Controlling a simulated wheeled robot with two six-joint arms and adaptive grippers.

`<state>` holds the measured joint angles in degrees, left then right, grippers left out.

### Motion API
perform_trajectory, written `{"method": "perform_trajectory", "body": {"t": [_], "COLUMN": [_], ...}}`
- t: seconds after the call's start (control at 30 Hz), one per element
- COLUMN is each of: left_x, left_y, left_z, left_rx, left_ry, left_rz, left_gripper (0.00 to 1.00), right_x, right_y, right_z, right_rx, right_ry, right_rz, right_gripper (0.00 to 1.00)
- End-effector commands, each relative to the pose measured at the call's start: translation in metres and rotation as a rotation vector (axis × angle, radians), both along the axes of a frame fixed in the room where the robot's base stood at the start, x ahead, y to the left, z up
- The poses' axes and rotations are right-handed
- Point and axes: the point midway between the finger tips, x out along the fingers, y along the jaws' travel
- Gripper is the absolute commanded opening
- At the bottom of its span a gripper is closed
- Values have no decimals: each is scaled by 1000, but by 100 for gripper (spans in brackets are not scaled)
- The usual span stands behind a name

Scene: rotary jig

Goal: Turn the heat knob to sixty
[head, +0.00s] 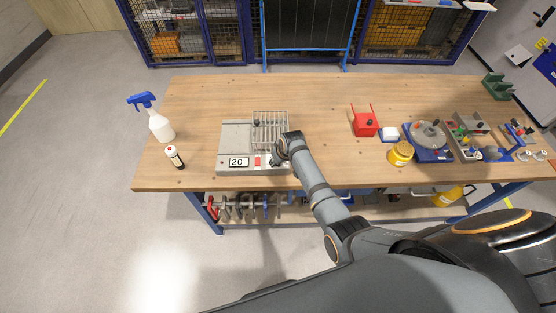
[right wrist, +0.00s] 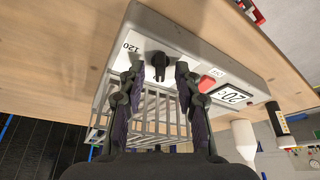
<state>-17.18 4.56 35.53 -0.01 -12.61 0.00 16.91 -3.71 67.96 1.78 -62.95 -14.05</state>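The heating unit (head: 235,135) is a pale grey box on the wooden table with a wire grate, a display reading 20 (head: 238,162) and a red switch (head: 257,161). Its black heat knob (right wrist: 158,62) shows in the right wrist view, on the front panel beside a 120 mark. My right gripper (right wrist: 160,72) is open, with a finger on either side of the knob and a visible gap to each. In the head view the right gripper (head: 280,158) covers the panel's right end and hides the knob there. My left gripper is not in view.
A red box (head: 364,121), a yellow container (head: 401,153) and a blue-based turntable (head: 428,136) stand to the right. The table between is clear.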

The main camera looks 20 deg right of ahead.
Motion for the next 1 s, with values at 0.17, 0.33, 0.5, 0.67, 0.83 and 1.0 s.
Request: {"method": "perform_trajectory", "body": {"t": [0.17, 0.33, 0.5, 0.67, 0.83, 1.0], "left_x": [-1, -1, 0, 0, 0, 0], "left_y": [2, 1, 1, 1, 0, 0], "left_z": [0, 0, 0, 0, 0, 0], "left_rx": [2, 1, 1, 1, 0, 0], "left_ry": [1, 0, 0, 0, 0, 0], "left_rz": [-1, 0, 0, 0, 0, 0], "left_gripper": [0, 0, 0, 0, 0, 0], "right_x": [-1, -10, -25, -38, -44, -45], "right_y": [0, -2, -6, -9, -11, -11], "right_z": [2, 24, 63, 93, 109, 111], "right_rx": [0, 0, 0, 0, 0, 0], "right_ry": [1, -3, -4, -2, 0, 1], "right_rz": [0, 0, 0, 0, 0, 0], "right_gripper": [33, 33, 33, 33, 33, 33]}}
